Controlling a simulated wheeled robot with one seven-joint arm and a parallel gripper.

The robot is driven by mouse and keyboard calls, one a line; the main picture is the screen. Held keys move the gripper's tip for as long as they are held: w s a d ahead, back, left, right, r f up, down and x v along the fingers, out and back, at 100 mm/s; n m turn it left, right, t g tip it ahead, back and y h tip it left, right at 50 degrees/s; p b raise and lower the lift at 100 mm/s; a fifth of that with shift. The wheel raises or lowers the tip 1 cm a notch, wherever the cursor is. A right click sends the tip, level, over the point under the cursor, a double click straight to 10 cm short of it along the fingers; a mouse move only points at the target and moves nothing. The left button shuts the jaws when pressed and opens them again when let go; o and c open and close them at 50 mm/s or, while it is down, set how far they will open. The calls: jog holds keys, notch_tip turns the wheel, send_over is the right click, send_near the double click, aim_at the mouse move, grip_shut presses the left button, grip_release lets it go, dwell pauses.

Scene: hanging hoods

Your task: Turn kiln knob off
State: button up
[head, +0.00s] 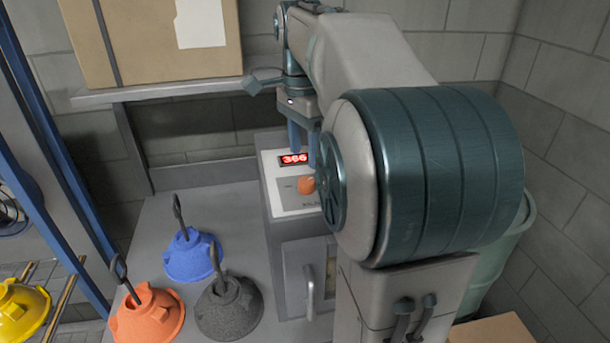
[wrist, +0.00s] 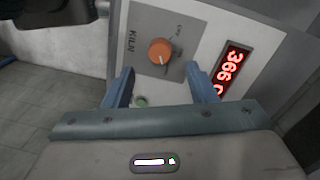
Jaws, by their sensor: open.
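The kiln (head: 303,250) is a grey box with a light top panel and a handled front door, standing on the bench. Its orange knob (head: 306,185) sits on the panel beside a red lit display (head: 294,159) reading 366. In the wrist view the knob (wrist: 160,51) is round with a pointer mark, on a grey plate next to the word KILN. My gripper (head: 303,150) is above the panel with blue fingers pointing down. In the wrist view the open fingers (wrist: 160,80) are apart, with the knob ahead of the gap between them, not gripped. A small green light (wrist: 141,101) shows between them.
Blue (head: 193,255), orange (head: 147,315) and dark grey (head: 229,308) hoods with hooks stand on the bench (head: 150,215) left of the kiln. A yellow hood (head: 22,308) is at the far left by a blue frame. A cardboard box (head: 150,40) rests on the shelf behind.

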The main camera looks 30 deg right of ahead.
aim_at(305, 181)
jog(key=f, duration=0.6)
jog(key=shift+s+f, duration=0.2)
jog(key=shift+f, duration=0.05)
jog(key=c, duration=1)
